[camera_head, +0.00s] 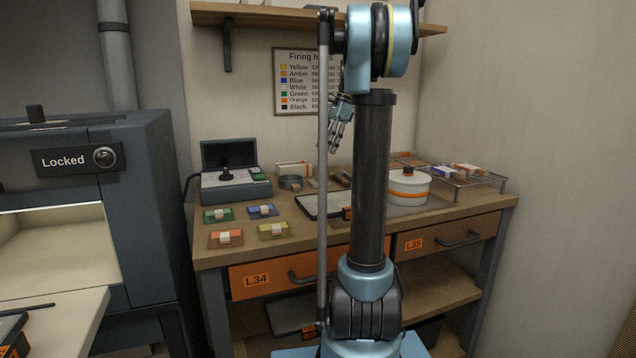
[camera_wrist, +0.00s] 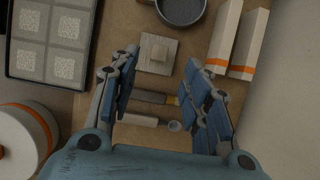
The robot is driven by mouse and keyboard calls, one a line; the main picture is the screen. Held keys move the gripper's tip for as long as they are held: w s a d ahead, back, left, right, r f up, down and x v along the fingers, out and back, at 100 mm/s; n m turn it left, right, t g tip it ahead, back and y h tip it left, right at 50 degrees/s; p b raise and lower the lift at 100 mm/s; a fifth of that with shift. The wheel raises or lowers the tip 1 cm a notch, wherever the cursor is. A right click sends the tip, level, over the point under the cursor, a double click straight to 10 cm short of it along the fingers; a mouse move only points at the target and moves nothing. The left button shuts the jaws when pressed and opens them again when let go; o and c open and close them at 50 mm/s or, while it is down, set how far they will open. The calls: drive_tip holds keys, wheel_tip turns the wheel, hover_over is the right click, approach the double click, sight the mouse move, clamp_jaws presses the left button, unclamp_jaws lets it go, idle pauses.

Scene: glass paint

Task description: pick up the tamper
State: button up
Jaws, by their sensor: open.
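I cannot tell for sure which of these is the tamper. My gripper (camera_wrist: 160,62) is open and empty, its fingers spread to the left and right of these things in the picture. In the head view my gripper (camera_head: 337,138) hangs above the back of the bench, partly beside my own arm, with its fingers pointing down.
A grey round dish (camera_wrist: 181,8), white bars with orange bands (camera_wrist: 226,40) and a dark tray of speckled squares (camera_wrist: 48,42) lie around the block. A white lidded pot (camera_head: 408,190) and a wire rack (camera_head: 480,182) stand right. The wall is close behind.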

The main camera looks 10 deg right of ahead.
hover_over(319, 181)
drive_tip(key=w+d, duration=0.2)
drive_tip(key=f, duration=0.4)
drive_tip(key=shift+s+a+f, duration=0.15)
drive_tip(key=shift+s+f, duration=0.05)
drive_tip(key=shift+f, duration=0.05)
drive_tip(key=shift+d+x, duration=0.15)
drive_tip(key=shift+x, duration=1.15)
drive_tip(key=shift+d+x, duration=0.1)
drive_tip(key=shift+x, duration=1.2)
drive_tip(key=shift+w+f, duration=0.1)
clamp_jaws()
